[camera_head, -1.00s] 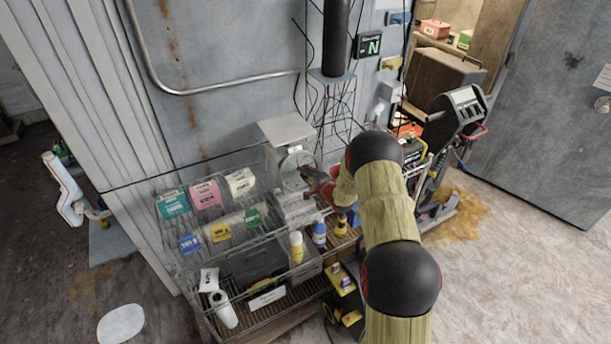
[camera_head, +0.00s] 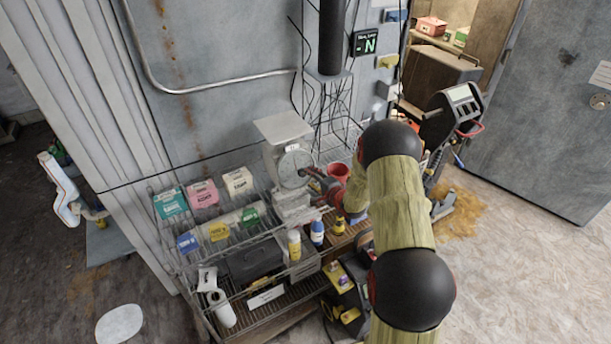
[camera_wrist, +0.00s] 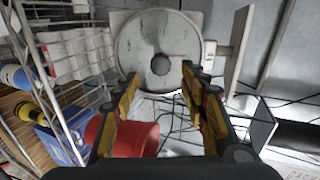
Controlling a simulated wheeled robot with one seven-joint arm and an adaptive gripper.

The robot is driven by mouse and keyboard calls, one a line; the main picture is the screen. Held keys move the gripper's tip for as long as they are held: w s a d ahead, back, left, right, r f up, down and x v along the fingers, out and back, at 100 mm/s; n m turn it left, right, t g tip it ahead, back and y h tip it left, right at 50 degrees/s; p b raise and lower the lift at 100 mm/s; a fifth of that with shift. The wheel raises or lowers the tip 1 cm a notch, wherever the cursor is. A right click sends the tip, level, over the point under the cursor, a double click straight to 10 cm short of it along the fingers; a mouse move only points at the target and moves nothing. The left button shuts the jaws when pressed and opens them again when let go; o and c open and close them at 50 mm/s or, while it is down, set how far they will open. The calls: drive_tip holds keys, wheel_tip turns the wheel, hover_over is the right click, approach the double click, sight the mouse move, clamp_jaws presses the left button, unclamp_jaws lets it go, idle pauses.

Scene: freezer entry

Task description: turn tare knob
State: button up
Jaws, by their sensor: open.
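A pale grey scale (camera_head: 277,133) with a round dial (camera_head: 295,168) stands on the wire shelf against the wall. In the wrist view the dial (camera_wrist: 137,42) faces me, with a round dark grey knob (camera_wrist: 160,64) at its centre. My gripper (camera_head: 305,173) is right in front of the dial. In the wrist view my gripper (camera_wrist: 159,72) is open, its fingertips on either side of the knob with nothing between them. Whether either fingertip touches the dial, I cannot tell.
A red cup (camera_head: 338,172) stands right of the scale, and in the wrist view the cup (camera_wrist: 138,138) is close beside my left finger. Several bottles stand below. Small boxes (camera_head: 203,194) fill the shelf's left side. Loose cables (camera_head: 330,110) hang behind the scale.

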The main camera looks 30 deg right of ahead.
drive_tip(key=v, duration=0.4)
drive_tip(key=shift+s+r, duration=0.15)
drive_tip(key=shift+s, duration=0.2)
drive_tip(key=s+d+f+n+g+h, duration=0.25)
drive_tip(key=s+f+n+g, duration=0.2)
drive_tip(key=s+f, duration=0.35)
drive_tip(key=s+n+g+b, duration=0.25)
drive_tip(key=s+g, duration=0.25)
drive_tip(key=s, duration=0.4)
drive_tip(key=s+a+r+n+y+b, duration=0.1)
drive_tip(key=s+a+r+n+b, duration=0.4)
drive_tip(key=s+a+r+b, duration=0.2)
drive_tip(key=s+a+r+n+t+y+b, duration=0.1)
drive_tip(key=s+a+r+n+b, duration=0.4)
drive_tip(key=s+a+r, duration=0.7)
drive_tip(key=s+a+b, duration=0.2)
drive_tip(key=s+a, duration=0.2)
drive_tip(key=a, duration=0.3)
drive_tip(key=shift+a+b, duration=0.15)
drive_tip(key=shift+b, duration=0.15)
